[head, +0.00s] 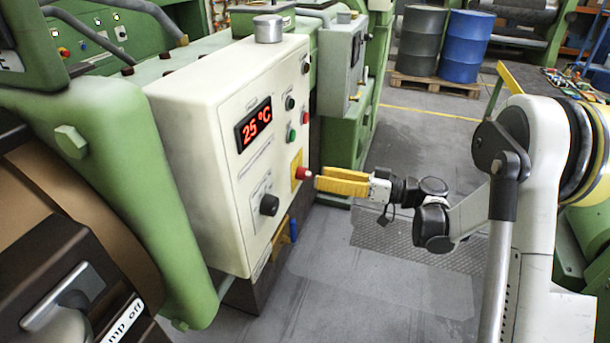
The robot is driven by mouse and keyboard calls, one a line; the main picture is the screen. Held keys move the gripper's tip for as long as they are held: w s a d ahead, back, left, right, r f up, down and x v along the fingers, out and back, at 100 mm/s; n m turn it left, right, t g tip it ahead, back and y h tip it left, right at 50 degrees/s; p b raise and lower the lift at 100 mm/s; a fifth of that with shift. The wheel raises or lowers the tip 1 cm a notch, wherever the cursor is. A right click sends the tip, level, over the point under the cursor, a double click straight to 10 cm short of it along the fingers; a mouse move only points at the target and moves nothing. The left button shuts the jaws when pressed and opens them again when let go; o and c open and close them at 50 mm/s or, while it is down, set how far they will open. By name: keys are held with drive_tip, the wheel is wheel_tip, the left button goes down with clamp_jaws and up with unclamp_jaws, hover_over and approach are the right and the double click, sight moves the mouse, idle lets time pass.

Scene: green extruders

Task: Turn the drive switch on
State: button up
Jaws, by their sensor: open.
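A cream control box (215,120) with a red "25 °C" display (253,124) faces right. A large black rotary knob (269,205) sits low on its panel. A red emergency-stop style button (303,173) on a yellow plate is to the knob's right. Smaller black, green and red controls sit higher up. Their labels are too small to read, so I cannot tell which one is the drive switch. My gripper (318,181), with yellow fingers, is open, its tips pointing left close to the red button. I cannot tell whether they touch it.
A green machine frame (130,190) stands left of the box. A grey-green cabinet (343,70) is behind it. Blue and dark drums (466,46) stand on a pallet at the back. The grey floor (350,290) in front of the panel is clear.

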sight(311, 175)
drive_tip(key=b+x, duration=0.1)
drive_tip(key=x, duration=0.4)
drive_tip(key=shift+w+a, duration=0.1)
clamp_jaws()
